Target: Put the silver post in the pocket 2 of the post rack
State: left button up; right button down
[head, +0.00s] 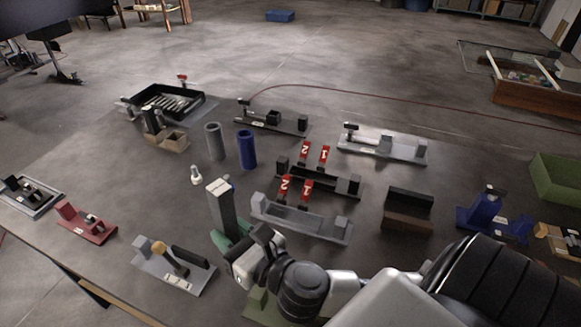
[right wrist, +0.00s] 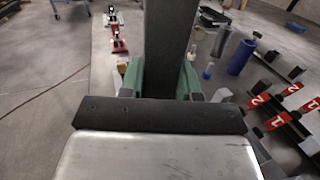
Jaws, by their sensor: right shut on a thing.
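My right gripper (head: 232,240), with green fingers, is shut on a tall square grey post, the silver post (head: 221,212), which stands up above the fingers. In the right wrist view the silver post (right wrist: 168,45) looks dark between the green fingers (right wrist: 160,82). The post's lower end is hidden. To its right is the post rack (head: 338,185), dark, with red tags numbered 1 and 2 on both sides. The nearer tag 2 (head: 285,186) is left of the nearer tag 1 (head: 306,190). The post is apart from the rack. My left gripper is out of view.
A light grey fixture (head: 320,226) lies just in front of the rack. A grey cylinder (head: 214,141), a blue cylinder (head: 247,149) and a small white bottle (head: 196,175) stand behind the post. A brown-black block (head: 407,211) stands right of the rack.

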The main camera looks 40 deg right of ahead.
jog(key=w+d+f+m+h+b, duration=0.1)
jog(key=w+d+f+b, duration=0.15)
jog(key=d, duration=0.45)
jog(key=w+d+f+h+b, duration=0.2)
jog(key=w+d+b, duration=0.1)
jog(key=d, duration=0.3)
jog(key=w+d+f+m+h+b, duration=0.1)
jog(key=w+d+f+b, duration=0.15)
jog(key=d, duration=0.45)
jog(key=d+r+m+h, duration=0.2)
jog(key=d+m+h, duration=0.15)
jog(key=d, duration=1.15)
send_over(354, 220)
jog(key=shift+n+g+h, duration=0.25)
jog(key=shift+g, duration=0.15)
notch_tip(354, 220, down, 7)
jog(key=shift+w+d+b, duration=0.1)
jog(key=shift+b, duration=0.2)
jog(key=shift+f, duration=2)
jog(key=c, duration=0.8)
grip_release()
jog(key=shift+f, duration=0.1)
